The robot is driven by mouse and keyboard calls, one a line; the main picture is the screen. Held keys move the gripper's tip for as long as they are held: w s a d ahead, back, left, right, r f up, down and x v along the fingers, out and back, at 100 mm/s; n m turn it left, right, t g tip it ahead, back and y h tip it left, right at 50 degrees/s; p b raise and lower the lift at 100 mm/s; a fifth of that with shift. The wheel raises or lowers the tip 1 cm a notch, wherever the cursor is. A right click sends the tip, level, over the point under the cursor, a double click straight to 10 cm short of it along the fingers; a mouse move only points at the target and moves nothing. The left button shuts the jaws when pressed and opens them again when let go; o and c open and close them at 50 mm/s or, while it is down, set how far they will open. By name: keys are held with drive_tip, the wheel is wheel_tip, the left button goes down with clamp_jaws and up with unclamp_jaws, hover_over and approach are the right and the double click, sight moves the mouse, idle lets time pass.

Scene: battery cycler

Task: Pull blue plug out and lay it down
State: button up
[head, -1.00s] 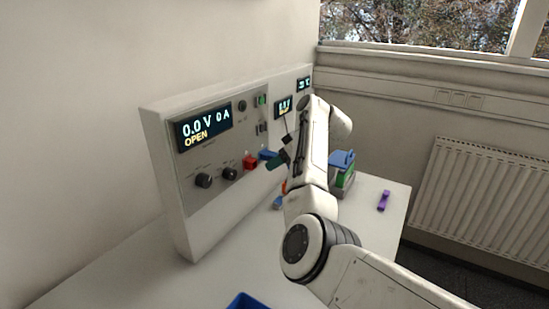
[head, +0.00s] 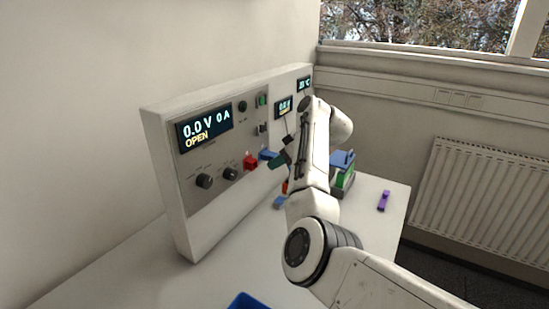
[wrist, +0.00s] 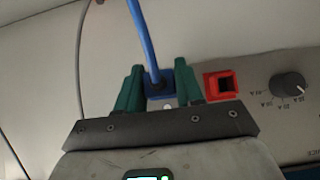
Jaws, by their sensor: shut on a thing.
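The blue plug (wrist: 158,82), with a blue cable (wrist: 141,38) running from it, sits between the green fingers of my gripper (wrist: 160,92) in the wrist view. My gripper is shut on it. In the head view the blue plug (head: 267,155) shows at the instrument panel (head: 205,195), to the right of a red socket (head: 250,162), with my gripper (head: 277,159) at it. The red socket also shows in the wrist view (wrist: 222,84), right of the fingers. I cannot tell whether the plug is still seated in the panel.
Dark knobs (head: 204,181) stick out of the panel. A green and blue block (head: 344,172) stands behind my arm. A purple piece (head: 384,201) lies on the table at the right. A blue tray (head: 246,302) is at the front edge of view. The table (head: 205,285) before the panel is clear.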

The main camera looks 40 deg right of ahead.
drive_tip(key=shift+s+d+p, duration=0.3)
drive_tip(key=shift+s+p, duration=0.2)
drive_tip(key=shift+s, duration=0.35)
drive_tip(key=shift+s+d+p, duration=0.35)
drive_tip(key=shift+s+p, duration=0.1)
drive_tip(key=shift+s, duration=0.45)
drive_tip(key=shift+s+d+p, duration=0.3)
drive_tip(key=shift+s+p, duration=0.2)
drive_tip(key=shift+s, duration=0.35)
